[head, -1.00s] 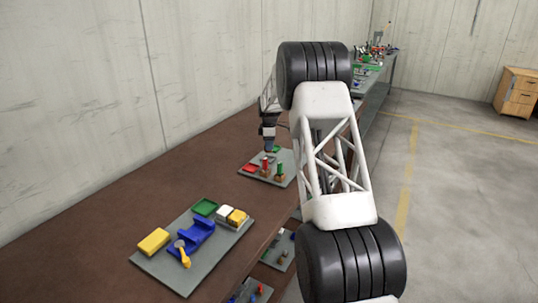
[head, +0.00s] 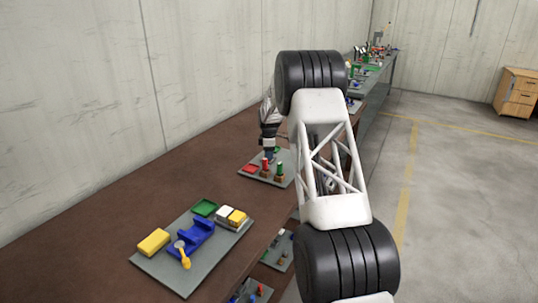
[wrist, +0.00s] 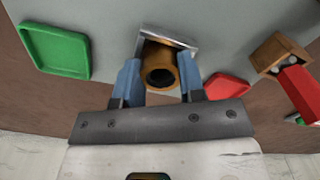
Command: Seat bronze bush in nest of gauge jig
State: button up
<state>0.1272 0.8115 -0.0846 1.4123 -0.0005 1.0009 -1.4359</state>
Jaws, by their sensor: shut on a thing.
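The bronze bush (wrist: 160,66), a brown-gold ring with a dark bore, sits between the two blue fingers of my gripper (wrist: 158,82) in the wrist view. The fingers are shut on it. A pale metal, square-edged piece (wrist: 172,38), which may be the nest of the gauge jig, shows directly behind the bush. The bush overlaps it in the picture, and I cannot tell whether it is seated in it or only over it. In the head view my gripper (head: 268,153) is low over the far grey board (head: 253,177); the bush is too small to make out there.
Around the gripper in the wrist view are a green tray (wrist: 56,50), a red tray (wrist: 226,87) and a wooden block (wrist: 275,54) beside a red part (wrist: 299,88). A nearer board (head: 175,275) holds a blue cradle (head: 191,238). Brown tabletop between the boards is clear.

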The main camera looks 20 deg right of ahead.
dwell(0.3)
jog(key=o, duration=1)
jog(key=shift+f, duration=0.15)
notch_tip(320, 180, up, 12)
jog(key=shift+r, duration=0.15)
dwell(0.5)
